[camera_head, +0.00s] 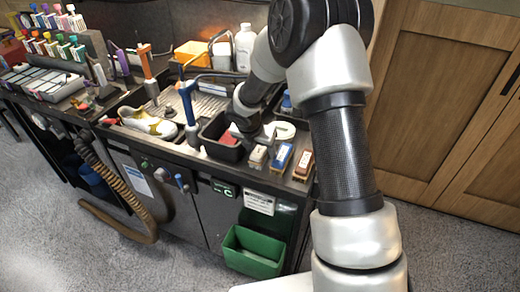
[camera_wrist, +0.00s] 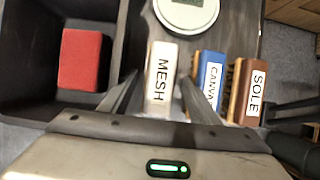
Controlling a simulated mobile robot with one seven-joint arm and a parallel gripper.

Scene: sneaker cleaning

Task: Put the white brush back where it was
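The white brush (camera_head: 258,155), labelled MESH, stands on the counter at the left of a row of brushes. In the wrist view the white brush (camera_wrist: 161,78) lies between the two fingers of my gripper (camera_wrist: 158,80). The fingers are spread, with a visible gap on the brush's left side and a narrower one on its right. In the head view my gripper is just behind the white brush, partly hidden by my arm.
The blue CANVAS brush (camera_wrist: 209,82) and brown SOLE brush (camera_wrist: 247,90) stand close on the right. A black bin (camera_wrist: 125,40) with a red block (camera_wrist: 84,60) is on the left. A round white device (camera_wrist: 187,12) lies behind. A green bin (camera_head: 253,250) hangs below.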

